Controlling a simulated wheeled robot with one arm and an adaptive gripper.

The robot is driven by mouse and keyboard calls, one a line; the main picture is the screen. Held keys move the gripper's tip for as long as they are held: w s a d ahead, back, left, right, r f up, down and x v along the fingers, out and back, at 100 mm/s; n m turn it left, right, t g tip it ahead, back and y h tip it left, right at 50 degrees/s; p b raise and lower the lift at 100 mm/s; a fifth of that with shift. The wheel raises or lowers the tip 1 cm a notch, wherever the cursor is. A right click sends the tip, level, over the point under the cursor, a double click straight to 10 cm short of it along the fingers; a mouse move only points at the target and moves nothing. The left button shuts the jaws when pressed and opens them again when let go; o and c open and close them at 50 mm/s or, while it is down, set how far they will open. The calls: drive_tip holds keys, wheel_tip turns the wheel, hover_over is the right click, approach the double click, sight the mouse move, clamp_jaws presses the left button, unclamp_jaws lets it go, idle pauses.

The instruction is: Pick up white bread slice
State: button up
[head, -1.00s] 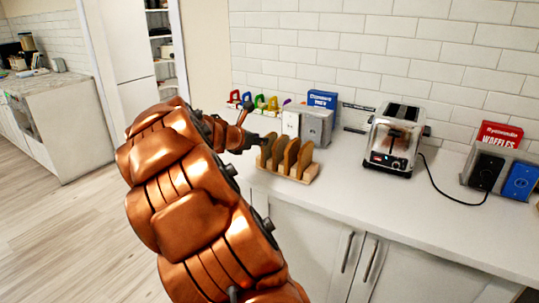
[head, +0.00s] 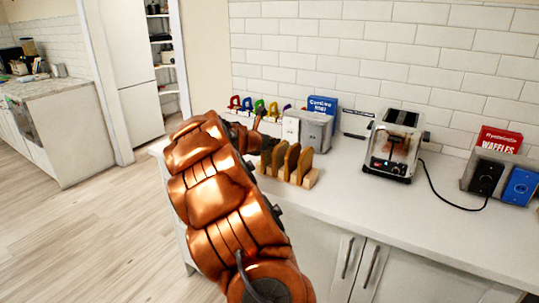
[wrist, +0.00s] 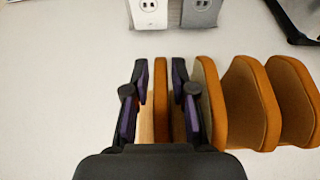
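Several tan bread slices with brown crusts stand upright in a wooden rack (head: 311,181) on the counter. I cannot tell by color which one is the white bread slice. In the wrist view, the leftmost slice (wrist: 160,85) is seen nearly edge-on between the two fingers of my gripper (wrist: 160,80). A small gap shows on each side of it, so the gripper is open around it. The right finger lies between this slice and the second slice (wrist: 209,95). In the head view, my gripper (head: 262,146) is at the rack's left end, partly hidden by my arm.
A silver toaster (head: 393,148) with a black cord stands right of the rack. Grey outlet boxes (head: 316,128) and a blue box (head: 322,104) are behind it. A red waffles box (head: 499,140) is at the far right. Counter between rack and toaster is clear.

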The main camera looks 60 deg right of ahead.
drive_tip(key=shift+d+f, duration=0.1)
drive_tip(key=shift+d, duration=0.1)
drive_tip(key=shift+c, duration=0.3)
clamp_jaws()
